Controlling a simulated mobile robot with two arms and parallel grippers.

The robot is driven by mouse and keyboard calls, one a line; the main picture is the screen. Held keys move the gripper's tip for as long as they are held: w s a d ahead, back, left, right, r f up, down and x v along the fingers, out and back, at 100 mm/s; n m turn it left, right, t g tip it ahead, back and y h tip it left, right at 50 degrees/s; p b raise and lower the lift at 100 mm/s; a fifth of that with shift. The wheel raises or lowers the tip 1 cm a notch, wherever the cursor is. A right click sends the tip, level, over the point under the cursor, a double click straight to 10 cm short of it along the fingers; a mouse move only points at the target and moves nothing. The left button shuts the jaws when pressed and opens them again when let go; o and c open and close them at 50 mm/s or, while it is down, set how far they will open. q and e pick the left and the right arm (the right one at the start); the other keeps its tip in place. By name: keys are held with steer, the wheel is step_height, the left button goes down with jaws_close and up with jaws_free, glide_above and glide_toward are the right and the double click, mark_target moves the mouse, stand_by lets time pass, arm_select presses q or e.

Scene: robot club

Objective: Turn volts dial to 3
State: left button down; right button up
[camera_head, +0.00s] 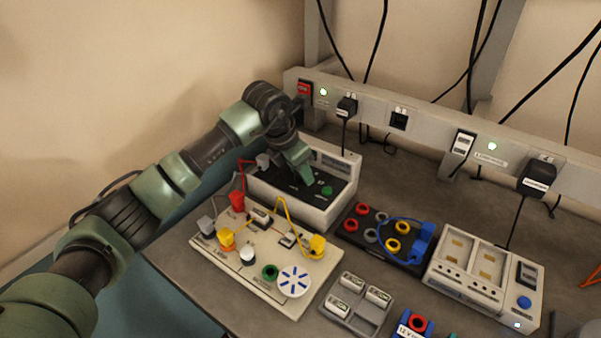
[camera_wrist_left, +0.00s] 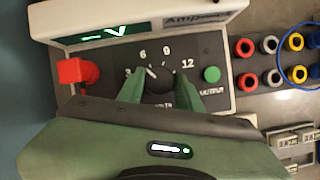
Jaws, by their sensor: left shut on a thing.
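The power supply (camera_head: 338,165) stands at the back of the bench with a dark front panel. In the left wrist view its volts dial (camera_wrist_left: 159,79) is a black knob ringed by the labels 3, 6, 9 and 12. A white mark on the knob points up and left, about between 3 and 6; the exact setting is hard to tell. My left gripper (camera_wrist_left: 160,88) is shut on the dial, one green finger on each side. In the head view my left gripper (camera_head: 302,182) reaches down to the panel and hides the dial. My right gripper is not in view.
A green button (camera_wrist_left: 211,74) is right of the dial and a red plug (camera_wrist_left: 78,71) left of it. A circuit board (camera_head: 215,250) with wires lies in front. A dark socket block (camera_head: 350,240) is to the right. A power rail (camera_head: 430,125) runs behind.

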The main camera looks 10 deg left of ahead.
arm_select(q)
steer(key=n+y+b, duration=0.1)
steer(key=n, duration=0.2)
steer(key=shift+d+b, duration=0.1)
steer(key=shift+b, duration=0.3)
steer(key=shift+n+t+y+b, duration=0.3)
steer(key=shift+n+y+b, duration=0.35)
steer(key=shift+n, duration=0.65)
steer(key=shift+r, duration=0.1)
steer(key=c, duration=0.9)
jaws_free()
steer(key=shift+c, duration=0.2)
steer(key=b+v, duration=0.1)
steer(key=v, duration=0.6)
steer(key=shift+s+r+b, duration=0.2)
steer(key=shift+r+b, duration=0.15)
steer(key=shift+r, duration=0.05)
